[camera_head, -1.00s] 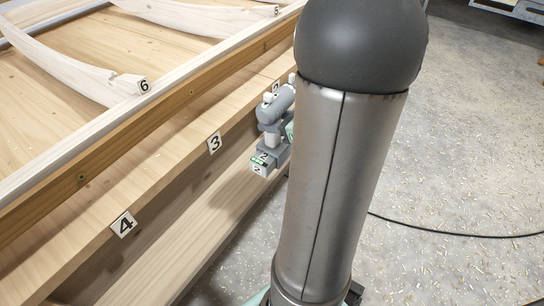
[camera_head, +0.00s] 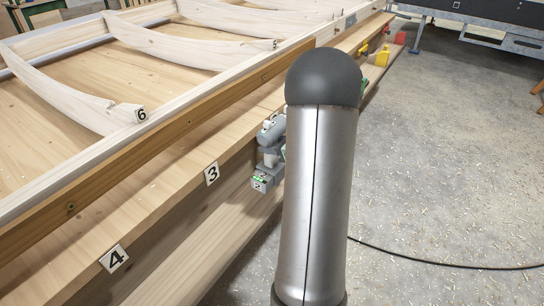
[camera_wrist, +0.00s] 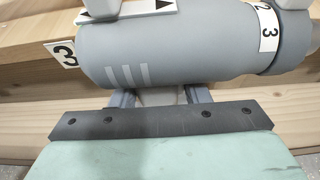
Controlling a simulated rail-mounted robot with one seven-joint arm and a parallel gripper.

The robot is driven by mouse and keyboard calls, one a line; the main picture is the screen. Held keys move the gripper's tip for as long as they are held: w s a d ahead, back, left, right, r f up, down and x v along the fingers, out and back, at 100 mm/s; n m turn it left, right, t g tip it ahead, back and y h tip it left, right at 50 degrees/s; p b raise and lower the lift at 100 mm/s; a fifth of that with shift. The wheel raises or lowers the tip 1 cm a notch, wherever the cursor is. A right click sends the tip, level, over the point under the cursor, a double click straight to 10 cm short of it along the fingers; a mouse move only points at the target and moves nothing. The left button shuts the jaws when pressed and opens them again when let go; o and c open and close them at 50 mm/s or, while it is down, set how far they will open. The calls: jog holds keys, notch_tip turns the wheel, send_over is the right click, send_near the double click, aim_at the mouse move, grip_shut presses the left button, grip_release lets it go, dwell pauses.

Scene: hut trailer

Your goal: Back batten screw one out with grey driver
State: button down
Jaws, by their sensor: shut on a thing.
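The grey driver (camera_head: 270,150) hangs beside the ledge's front edge, close to the number 3 tag, partly hidden behind my arm. Its base carries a tag that reads 2. In the wrist view the driver's grey body (camera_wrist: 165,55) lies sideways across the top. My gripper (camera_wrist: 160,97) is shut on the driver. In the head view my arm hides most of the gripper. The brown batten (camera_head: 160,137) runs along the frame's side above the ledge. A dark screw (camera_head: 70,207) shows in it at lower left, and another (camera_head: 265,78) farther along.
The wooden ledge (camera_head: 165,190) carries tags 3 (camera_head: 212,173) and 4 (camera_head: 114,258). Curved white ribs lie on the frame behind. Yellow (camera_head: 383,56) and red (camera_head: 400,38) items stand at the ledge's far end. A black cable crosses the open floor at right.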

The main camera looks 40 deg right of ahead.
jog(key=shift+w+d+f, duration=0.4)
jog(key=shift+w+f, duration=0.15)
jog(key=shift+f, duration=0.2)
jog(key=shift+w+d+f+b, duration=0.1)
jog(key=shift+w+f+b, duration=0.1)
jog(key=shift+f, duration=0.3)
jog(key=shift+w+d+f+b, duration=0.1)
jog(key=shift+f+b, duration=0.1)
jog(key=shift+f, duration=0.25)
jog(key=shift+s+f, duration=0.1)
jog(key=shift+f, duration=0.5)
jog(key=shift+f+b, duration=0.3)
jog(key=shift+b, duration=0.1)
jog(key=c, duration=0.8)
grip_release()
